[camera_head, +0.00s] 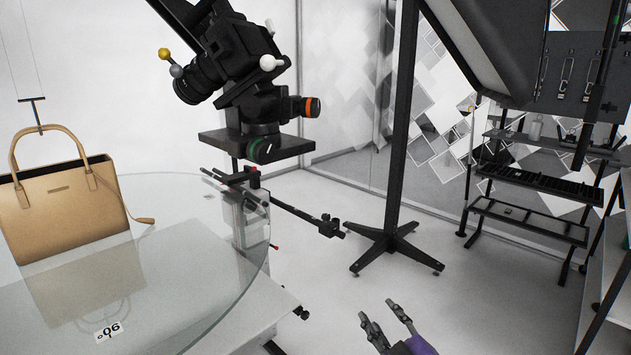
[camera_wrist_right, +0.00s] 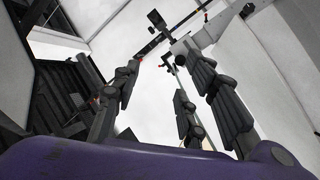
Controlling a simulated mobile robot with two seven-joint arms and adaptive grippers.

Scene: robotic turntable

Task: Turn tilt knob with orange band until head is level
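The tilt knob with the orange band (camera_head: 311,107) sticks out to the right of the black tripod head (camera_head: 258,105). The black camera (camera_head: 222,58) on the head is tilted, its lens pointing down to the left. My right gripper (camera_head: 378,311) is at the bottom of the head view, well below and to the right of the knob, touching nothing. Its fingers are apart and empty; they also show in the right wrist view (camera_wrist_right: 160,58). My left gripper is in neither view.
A glass turntable (camera_head: 180,285) with a tan handbag (camera_head: 70,210) stands at left. A black stand (camera_head: 394,240) rises behind my right gripper. Shelves (camera_head: 530,220) stand at right.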

